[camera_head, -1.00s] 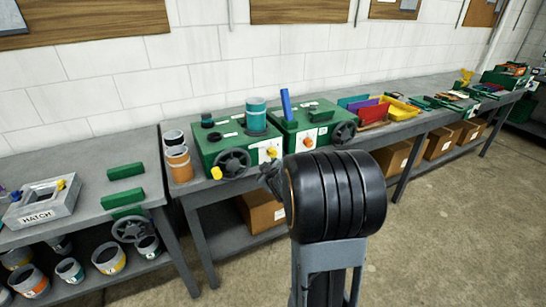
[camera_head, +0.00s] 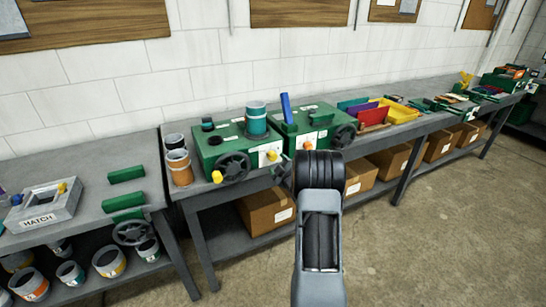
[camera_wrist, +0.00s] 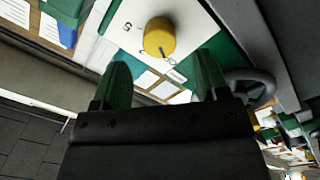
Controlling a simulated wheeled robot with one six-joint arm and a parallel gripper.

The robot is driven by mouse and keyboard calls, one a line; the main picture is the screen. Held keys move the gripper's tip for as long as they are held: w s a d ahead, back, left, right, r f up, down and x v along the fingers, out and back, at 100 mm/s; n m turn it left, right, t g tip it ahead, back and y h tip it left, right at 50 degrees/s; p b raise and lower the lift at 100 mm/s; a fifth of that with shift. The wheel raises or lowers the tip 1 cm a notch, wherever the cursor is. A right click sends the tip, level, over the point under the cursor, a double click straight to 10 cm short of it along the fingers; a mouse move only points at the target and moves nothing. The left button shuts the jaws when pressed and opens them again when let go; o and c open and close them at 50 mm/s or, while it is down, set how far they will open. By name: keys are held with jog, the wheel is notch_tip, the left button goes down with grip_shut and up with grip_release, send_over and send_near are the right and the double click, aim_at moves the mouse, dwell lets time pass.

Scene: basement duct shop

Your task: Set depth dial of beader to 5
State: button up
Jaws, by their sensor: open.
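A yellow dial (camera_wrist: 159,37) sits on a white panel with a dark 5 printed near it. Small marks show by the dial's lower edge, too small to read surely. In the head view the yellow dial (camera_head: 272,156) is on the front of the left green machine (camera_head: 213,150). My gripper (camera_wrist: 161,68) is open, its two dark green fingers spread on either side below the dial in the wrist view, with nothing between them. In the head view my gripper (camera_head: 281,172) is small and dark, just in front of the machine's right front corner.
A black handwheel (camera_head: 233,166) and a yellow knob (camera_head: 217,176) are on the same machine's front. A second green machine (camera_head: 318,128) with its own handwheel (camera_head: 343,136) stands to the right. Cans (camera_head: 179,167) stand at the left. Boxes (camera_head: 266,209) are under the bench.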

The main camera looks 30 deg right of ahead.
aim_at(273, 158)
jog(key=shift+w+d+p, duration=0.2)
jog(key=shift+w+d, duration=0.05)
jog(key=shift+w, duration=1.15)
jog(key=shift+w+d+p, duration=0.2)
jog(key=shift+w, duration=1.15)
jog(key=c, duration=0.9)
